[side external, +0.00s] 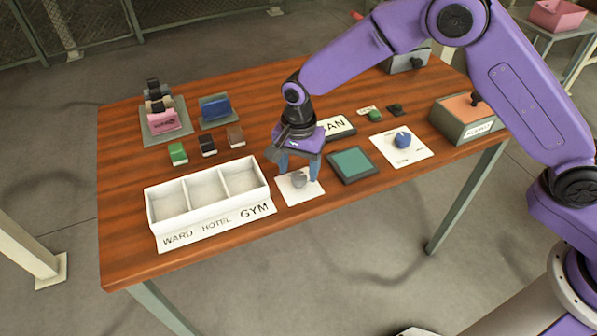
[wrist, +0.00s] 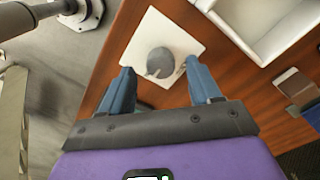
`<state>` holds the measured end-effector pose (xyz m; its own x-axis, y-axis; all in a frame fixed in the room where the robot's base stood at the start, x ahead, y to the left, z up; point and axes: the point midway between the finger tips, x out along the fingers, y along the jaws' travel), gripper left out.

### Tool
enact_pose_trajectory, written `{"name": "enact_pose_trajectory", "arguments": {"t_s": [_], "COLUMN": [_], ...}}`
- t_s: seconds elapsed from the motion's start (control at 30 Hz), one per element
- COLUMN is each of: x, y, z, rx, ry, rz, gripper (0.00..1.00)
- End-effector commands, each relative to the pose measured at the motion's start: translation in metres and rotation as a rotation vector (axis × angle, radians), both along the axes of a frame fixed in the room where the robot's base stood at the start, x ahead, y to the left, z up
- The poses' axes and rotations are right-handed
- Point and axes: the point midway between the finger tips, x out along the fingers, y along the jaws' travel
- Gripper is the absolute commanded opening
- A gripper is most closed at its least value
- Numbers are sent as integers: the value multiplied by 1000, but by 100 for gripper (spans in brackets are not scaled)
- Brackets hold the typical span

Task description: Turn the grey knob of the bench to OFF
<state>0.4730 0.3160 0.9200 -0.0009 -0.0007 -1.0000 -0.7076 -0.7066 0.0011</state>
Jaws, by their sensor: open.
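The grey knob (side external: 299,180) sits on a white square plate (side external: 289,197) near the front edge of the bench. The knob also shows in the wrist view (wrist: 160,62), round with a small pointer at its lower left, and its white plate (wrist: 150,25) lies under it. Any lettering on that plate is not readable. My gripper (side external: 298,172) points down over the knob with its blue fingers apart. In the wrist view my gripper (wrist: 160,78) is open, with the knob between and just beyond the fingertips. I cannot tell whether a finger touches it.
A white three-part tray (side external: 160,215) marked WARD, HOTEL, GYM stands left of the knob. A green pad (side external: 351,164) and a blue knob (side external: 402,138) on a white plate lie to the right. Small coloured blocks (side external: 207,146) and bags on stands (side external: 164,121) are behind. Bare wood lies at the front right.

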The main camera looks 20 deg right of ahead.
Motion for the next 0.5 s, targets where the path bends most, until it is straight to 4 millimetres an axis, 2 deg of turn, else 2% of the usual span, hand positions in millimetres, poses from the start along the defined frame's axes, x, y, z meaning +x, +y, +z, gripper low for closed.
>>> {"name": "enact_pose_trajectory", "arguments": {"t_s": [0.2, 0.5], "x": [0, 0], "y": [0, 1], "z": [-20, -23], "rx": [1, 1], "ry": [-1, -1], "rz": [1, 1], "gripper": [63, 63]}}
